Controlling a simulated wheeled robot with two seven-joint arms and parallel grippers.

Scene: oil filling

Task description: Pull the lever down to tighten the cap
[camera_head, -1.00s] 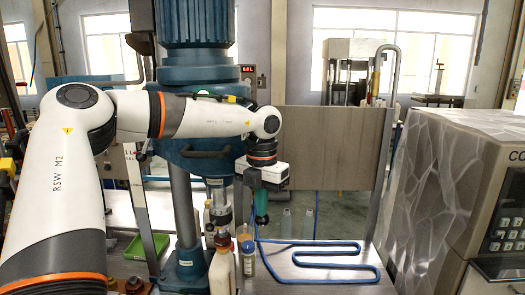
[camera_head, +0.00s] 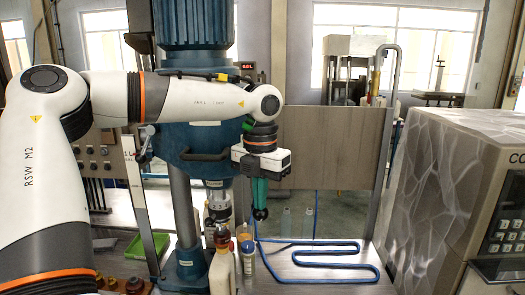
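A blue upright capping machine (camera_head: 196,60) stands left of centre, with a metal press head (camera_head: 218,207) under its body. A dark curved handle (camera_head: 205,155) crosses the front of the machine. I cannot tell for sure which part is the lever. My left gripper (camera_head: 260,213) hangs just right of the press head. Its green fingers point down, close together, with nothing visible between them. My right gripper is not in view.
A smaller bottle (camera_head: 248,261) with a blue cap stands right beside the white bottle. A blue hose (camera_head: 330,248) snakes over the tabletop. Clear bottles (camera_head: 285,222) stand behind. A large grey-patterned machine (camera_head: 435,190) blocks the right side. A green tray (camera_head: 143,245) lies at left.

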